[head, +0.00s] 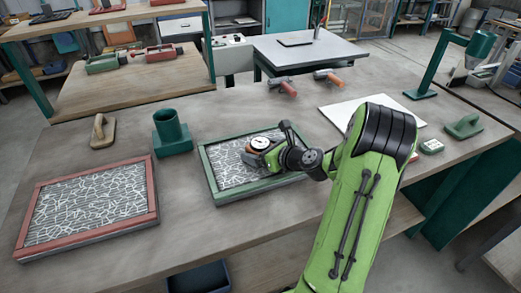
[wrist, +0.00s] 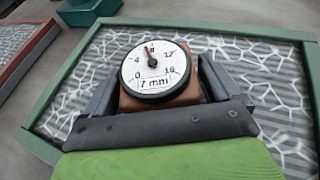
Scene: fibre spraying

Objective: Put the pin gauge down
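The pin gauge has a round white dial and a brown block body. It shows in the head view (head: 260,143) and close up in the wrist view (wrist: 156,70), where the dial carries a "7 mm" label. My gripper (head: 257,156) is shut on the gauge's brown body, with one dark finger on each side in the wrist view (wrist: 158,92). Gripper and gauge are over the green-framed panel (head: 212,181) with white fibre strands on grey. The gauge's underside is hidden, so I cannot tell whether it touches the panel.
A red-framed fibre panel (head: 151,193) lies at left. A green cup-like holder (head: 172,132) and a tan float (head: 102,131) stand behind. Two orange-handled tools (head: 283,87) lie at the back. A white board (head: 345,110) and a green block (head: 464,126) are to the right. Bare bench lies between the panels.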

